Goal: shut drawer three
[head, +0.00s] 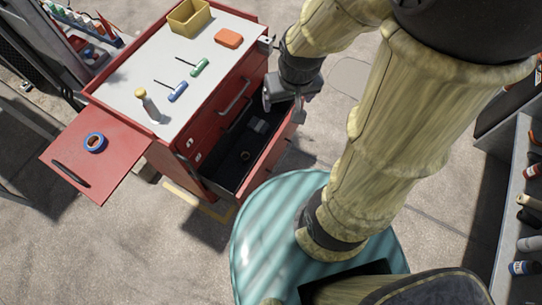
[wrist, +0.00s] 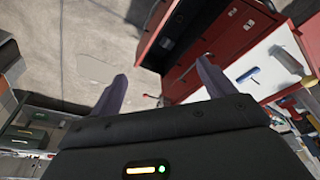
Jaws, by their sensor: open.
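The red tool cabinet (head: 178,160) stands left of centre in the head view. One of its drawers (head: 232,172) is pulled well out, with a dark interior holding a grey block (head: 258,124) and a small ring (head: 245,156). I cannot read which number this drawer has. A closed front with a bar handle (head: 234,97) is above it. My gripper (head: 286,110) hangs by the far right end of the open drawer, its fingers apart and empty. In the wrist view my gripper (wrist: 162,76) is open, with the red cabinet (wrist: 212,45) beyond it; whether it touches the drawer is unclear.
The white cabinet top (head: 150,75) bears a yellow bin (head: 188,18), an orange box (head: 229,38) and hand tools. A red side shelf (head: 105,165) holds blue tape (head: 95,142). Shelving (head: 518,185) stands at right. Bare concrete (head: 420,195) lies between.

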